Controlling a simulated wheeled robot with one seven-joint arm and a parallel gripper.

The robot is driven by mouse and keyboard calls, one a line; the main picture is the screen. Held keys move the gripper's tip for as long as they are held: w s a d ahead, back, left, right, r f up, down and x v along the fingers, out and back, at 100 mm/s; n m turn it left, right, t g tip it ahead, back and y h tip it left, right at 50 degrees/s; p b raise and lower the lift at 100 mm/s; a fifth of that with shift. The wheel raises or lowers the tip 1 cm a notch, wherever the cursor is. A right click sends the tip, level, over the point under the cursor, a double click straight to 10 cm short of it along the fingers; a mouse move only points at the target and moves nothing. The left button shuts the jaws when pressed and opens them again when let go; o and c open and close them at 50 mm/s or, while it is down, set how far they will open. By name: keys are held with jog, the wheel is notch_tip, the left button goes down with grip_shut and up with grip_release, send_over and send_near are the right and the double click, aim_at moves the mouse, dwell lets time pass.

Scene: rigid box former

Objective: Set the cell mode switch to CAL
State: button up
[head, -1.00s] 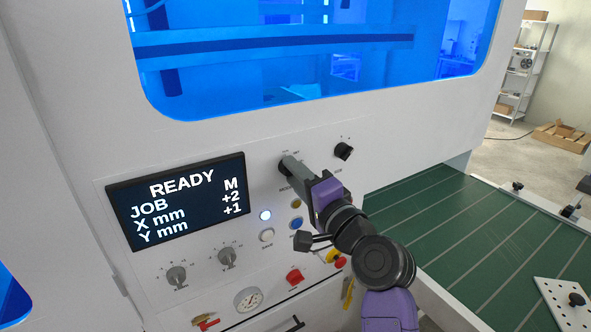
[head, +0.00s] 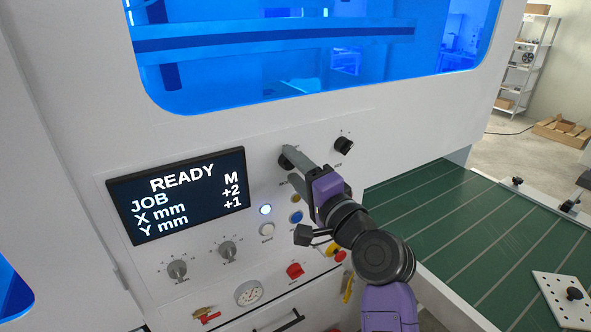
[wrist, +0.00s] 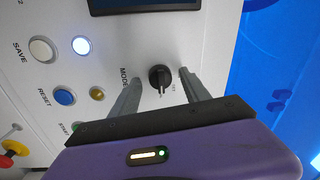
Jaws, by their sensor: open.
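The mode switch (wrist: 160,79) is a round black knob with a light pointer line, beside the printed word MODE in the wrist view. Its pointer lies toward the gripper side in that view; the position labels are too small to read surely. My gripper (wrist: 157,85) is open, with one grey finger on each side of the knob. Both fingers look apart from it. In the head view my gripper (head: 291,162) is at the panel and largely hides the switch. The display (head: 178,195) reads READY, JOB M, X mm +2, Y mm +1.
Another black knob (head: 344,144) sits right of my gripper. Below are a lit white button (head: 265,210), a SAVE button (wrist: 41,49), a blue RESET button (wrist: 64,97), two grey knobs and a red button (head: 295,271). A green conveyor (head: 450,230) lies at right.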

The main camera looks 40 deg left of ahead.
jog(key=b+v, duration=0.1)
jog(key=v, duration=0.6)
jog(key=shift+d, duration=0.35)
jog(key=shift+s, duration=0.1)
